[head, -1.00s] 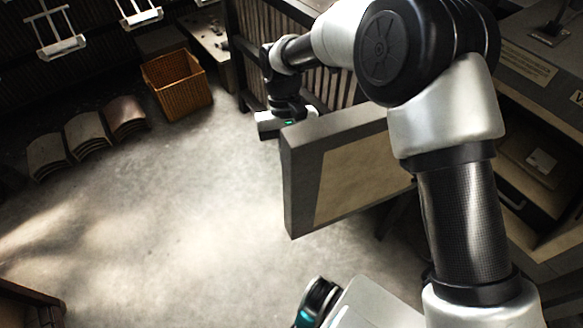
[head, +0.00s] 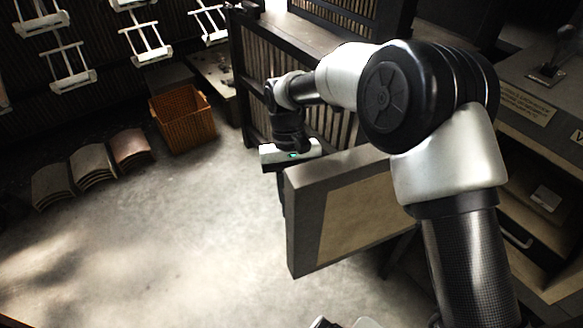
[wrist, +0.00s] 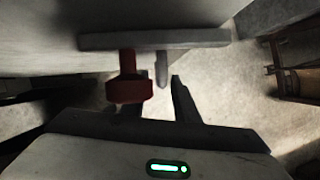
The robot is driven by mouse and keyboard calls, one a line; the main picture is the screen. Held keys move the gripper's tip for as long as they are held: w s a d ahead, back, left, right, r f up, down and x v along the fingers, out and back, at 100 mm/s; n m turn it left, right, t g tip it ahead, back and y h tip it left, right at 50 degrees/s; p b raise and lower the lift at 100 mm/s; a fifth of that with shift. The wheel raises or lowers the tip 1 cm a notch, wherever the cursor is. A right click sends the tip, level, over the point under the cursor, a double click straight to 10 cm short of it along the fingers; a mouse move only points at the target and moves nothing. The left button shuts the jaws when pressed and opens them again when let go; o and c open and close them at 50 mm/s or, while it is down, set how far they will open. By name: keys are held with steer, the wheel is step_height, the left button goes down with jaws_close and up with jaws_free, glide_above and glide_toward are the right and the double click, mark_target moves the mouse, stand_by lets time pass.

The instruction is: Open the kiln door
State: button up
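The kiln door (head: 352,215), a thick grey slab with a beige inner panel, stands swung out from the kiln in the head view. My gripper (head: 290,165) is at its free edge, on the far side, with the fingers mostly hidden. In the wrist view the door's edge crosses the top as a grey bar (wrist: 190,38). A red handle part (wrist: 129,90) and a grey peg stick out below it. My fingers (wrist: 158,105) are apart, with the red part overlapping the left one. I cannot tell whether they touch it.
An orange basket (head: 184,125) and stacked curved tiles (head: 92,165) sit on the floor at the left. White hangers (head: 145,45) hang at the back. A dark slatted rack (head: 330,120) stands behind my gripper. The floor left of the door is clear.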

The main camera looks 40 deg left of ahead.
steer(key=p+v, duration=0.2)
steer(key=v, duration=1.4)
steer(key=shift+s+d+r, duration=0.1)
steer(key=shift+d, duration=0.05)
steer(key=w+d+r+m+t+y+p, duration=0.2)
steer(key=w+d+r+p, duration=0.15)
steer(key=d+r, duration=0.7)
steer(key=w+d+r+m+t+y+p, duration=0.15)
steer(key=w+d+r, duration=0.25)
steer(key=d+r, duration=0.65)
steer(key=s+d+r+m+t+p, duration=0.1)
steer(key=s+d+r+m, duration=0.1)
steer(key=d, duration=0.6)
steer(key=s+d+r+m+t+p, duration=0.1)
steer(key=s+d+p, duration=0.1)
steer(key=d, duration=0.5)
steer(key=s+d+f+m+t+p, duration=0.1)
steer(key=s+d+m+t+p, duration=0.1)
steer(key=s+d, duration=0.7)
steer(key=d+m+t, duration=0.1)
steer(key=d, duration=0.1)
steer(key=shift+d+f, duration=0.4)
steer(key=shift+s+a+m, duration=0.1)
steer(key=shift+m, duration=0.15)
